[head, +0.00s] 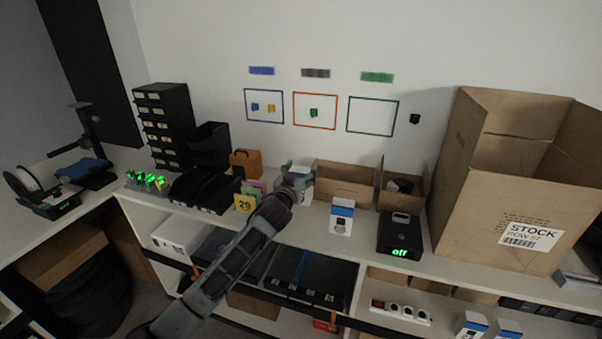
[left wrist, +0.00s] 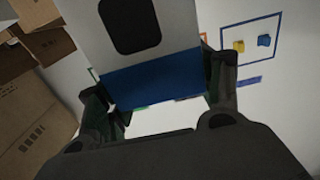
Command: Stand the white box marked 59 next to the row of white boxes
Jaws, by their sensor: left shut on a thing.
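My left gripper (head: 297,180) is above the counter, mostly hiding what it holds in the head view. In the left wrist view its fingers (left wrist: 160,95) are shut on a white box (left wrist: 85,25) with a blue band and a dark rounded picture. No number can be read on it. A similar white box (head: 342,218) with a blue top stands upright on the counter, to the right of the gripper and apart from it. More white boxes (head: 472,326) stand on the lower shelf at the bottom right. My right gripper is not in view.
A black device reading "off" (head: 400,236) and a large open STOCK carton (head: 505,190) are to the right. Coloured cards (head: 245,203) and black bins (head: 205,190) are to the left. Counter around the standing box is partly clear.

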